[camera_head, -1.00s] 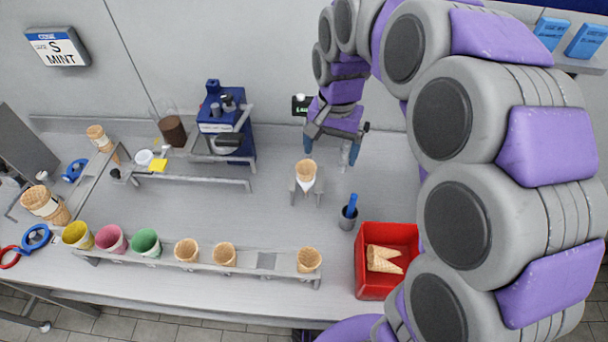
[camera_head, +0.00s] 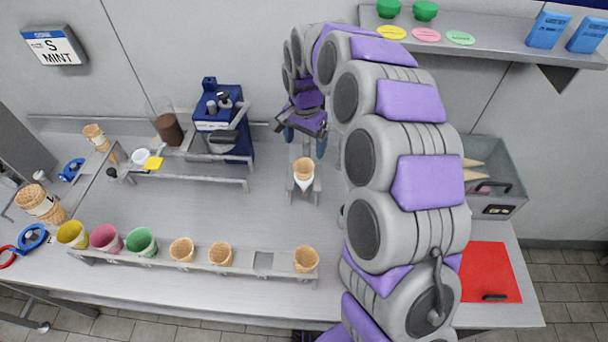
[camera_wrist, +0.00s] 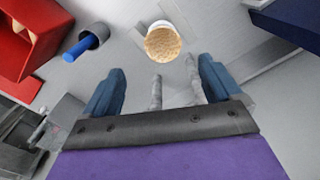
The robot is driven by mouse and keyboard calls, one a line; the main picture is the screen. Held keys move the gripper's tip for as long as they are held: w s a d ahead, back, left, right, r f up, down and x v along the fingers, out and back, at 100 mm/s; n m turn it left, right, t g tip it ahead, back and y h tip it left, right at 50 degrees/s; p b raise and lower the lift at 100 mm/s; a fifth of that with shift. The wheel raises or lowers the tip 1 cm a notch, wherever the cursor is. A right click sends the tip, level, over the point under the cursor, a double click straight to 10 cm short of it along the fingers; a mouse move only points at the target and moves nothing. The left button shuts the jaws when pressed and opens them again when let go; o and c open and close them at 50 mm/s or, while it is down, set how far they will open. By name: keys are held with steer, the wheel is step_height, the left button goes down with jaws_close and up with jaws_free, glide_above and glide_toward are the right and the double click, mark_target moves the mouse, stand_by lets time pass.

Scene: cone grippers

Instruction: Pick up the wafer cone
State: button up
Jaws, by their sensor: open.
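A wafer cone (camera_head: 303,168) with a white sleeve stands upright in a small metal stand (camera_head: 316,188) at mid-counter. In the wrist view, the cone (camera_wrist: 163,42) lies just beyond my fingertips, its round mouth facing the camera. My gripper (camera_head: 305,142) is open and empty, behind the cone with its fingers pointing toward the counter. In the wrist view my gripper (camera_wrist: 161,72) has its blue fingers spread, with the cone roughly centred between them but apart from both. Other wafer cones (camera_head: 220,254) stand in the front rack.
The front rack (camera_head: 240,269) also holds yellow, pink and green cups (camera_head: 141,241). A blue machine (camera_head: 222,125) stands left of my gripper. In the wrist view, a red bin (camera_wrist: 50,25) and a cup with a blue handle (camera_wrist: 82,45) are at left.

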glide_above(304, 165)
steer(key=f, duration=0.5)
steer(key=shift+s+b, duration=0.4)
steer(key=shift+a+f, duration=0.2)
steer(key=shift+f, duration=0.45)
steer(key=f, duration=0.1)
steer(key=f+b, duration=0.1)
steer(key=f, duration=0.3)
steer(key=shift+w+d+b, duration=0.2)
steer(key=shift+w+b, duration=0.1)
steer(key=c, duration=0.7)
steer(key=shift+r, duration=0.1)
